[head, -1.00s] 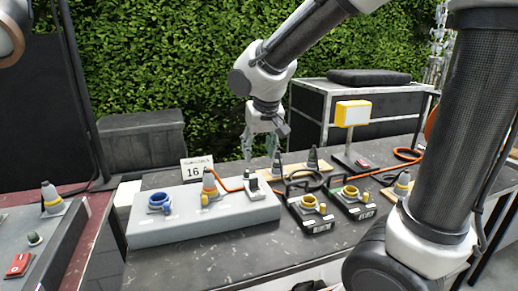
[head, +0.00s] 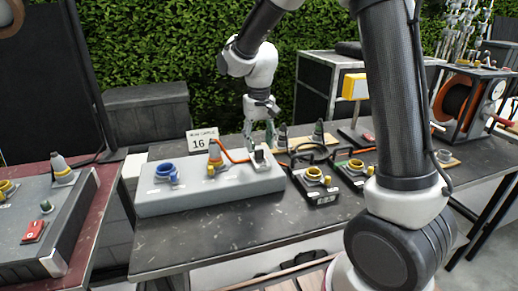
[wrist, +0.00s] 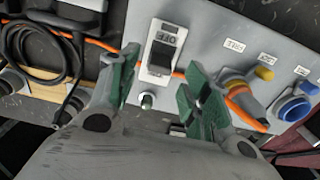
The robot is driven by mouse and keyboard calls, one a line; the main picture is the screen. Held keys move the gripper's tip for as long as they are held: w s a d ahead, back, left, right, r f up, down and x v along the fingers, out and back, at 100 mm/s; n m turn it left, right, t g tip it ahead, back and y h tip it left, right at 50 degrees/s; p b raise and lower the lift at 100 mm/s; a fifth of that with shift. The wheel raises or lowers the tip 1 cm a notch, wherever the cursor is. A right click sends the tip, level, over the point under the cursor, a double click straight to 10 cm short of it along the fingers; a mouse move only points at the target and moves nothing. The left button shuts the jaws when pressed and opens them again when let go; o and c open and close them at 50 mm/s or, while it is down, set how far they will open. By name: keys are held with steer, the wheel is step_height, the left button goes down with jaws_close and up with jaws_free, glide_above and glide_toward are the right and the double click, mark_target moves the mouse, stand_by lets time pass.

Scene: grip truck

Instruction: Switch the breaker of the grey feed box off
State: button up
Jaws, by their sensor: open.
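The grey feed box (head: 205,195) lies on the dark table in the head view. Its breaker (head: 260,158) stands at the box's right end, partly hidden by my gripper. In the wrist view the breaker (wrist: 161,50) is a white unit with a black lever. I cannot tell which position the lever is in. My gripper (head: 259,136) points down just above the breaker. In the wrist view its green fingers are apart (wrist: 160,82), one toward each side of the breaker, holding nothing. A small green knob (wrist: 147,101) on the box shows between the fingers.
A blue socket (head: 165,172) and a plug with an orange cable (head: 215,153) sit on the box left of the breaker. The orange cable passes close to the breaker. Black connector boxes (head: 317,185) stand to the right. A "16" sign (head: 203,139) stands behind.

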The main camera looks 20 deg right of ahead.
mark_target(260, 154)
steer(key=shift+f, duration=1.5)
steer(key=c, duration=1)
steer(key=shift+s+t, duration=0.35)
steer(key=shift+t, duration=0.25)
steer(key=shift+s+t, duration=0.2)
steer(key=shift+t, duration=0.7)
steer(key=o, duration=1)
